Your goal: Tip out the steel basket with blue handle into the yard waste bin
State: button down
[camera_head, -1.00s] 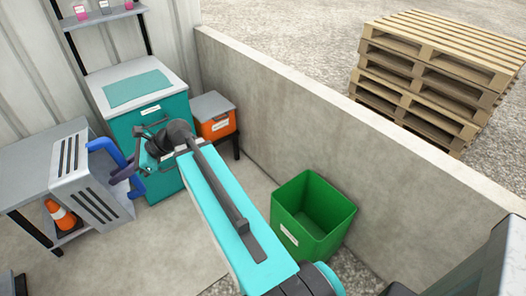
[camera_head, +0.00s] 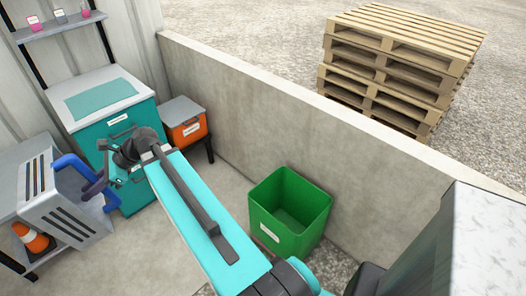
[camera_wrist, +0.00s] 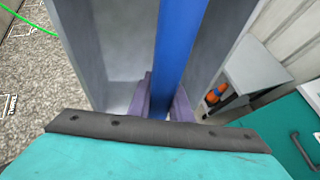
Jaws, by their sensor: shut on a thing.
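The grey steel basket (camera_head: 48,200) with slotted walls is at the left of the head view, raised in front of the grey bench. Its blue handle (camera_head: 72,168) is on its right side. My gripper (camera_head: 97,187), with purple fingers, is shut on the handle. In the wrist view the handle (camera_wrist: 176,45) runs between the fingers (camera_wrist: 160,105), with grey basket walls (camera_wrist: 85,50) on both sides. Its contents cannot be made out. A green open-topped bin (camera_head: 290,240) stands on the ground right of my arm, apart from the basket; its label is too small to read.
A concrete wall (camera_head: 260,115) runs behind the bin. A teal cabinet (camera_head: 125,120) and an orange box (camera_head: 188,132) on a stand are behind my arm. The bench (camera_head: 10,165) holds an orange cone (camera_head: 33,238). Stacked pallets (camera_head: 400,65) stand beyond the wall.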

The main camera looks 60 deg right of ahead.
jog(key=s+d+f+m+g+h+b, duration=0.1)
jog(key=s+d+f+h, duration=0.3)
jog(key=d, duration=0.8)
jog(key=s+d+f+m+g+h, duration=0.1)
jog(key=s+d+f+h, duration=0.3)
jog(key=d, duration=0.9)
jog(key=s+d+f+m+g+b, duration=0.1)
jog(key=s+d+f, duration=0.35)
jog(key=d, duration=0.75)
jog(key=s+d+f+m+g+h+b, duration=0.1)
jog(key=s+d+f+g+h, duration=0.1)
jog(key=s+d, duration=1.1)
jog(key=s+d+f+m+g+h+b, duration=0.1)
jog(key=s+d+f+g+h, duration=0.1)
jog(key=s+d, duration=1.2)
jog(key=s+g+h, duration=0.1)
jog(key=g, duration=0.1)
jog(key=shift+s+d+f+g, duration=0.15)
jog(key=shift+s+f+g, duration=0.25)
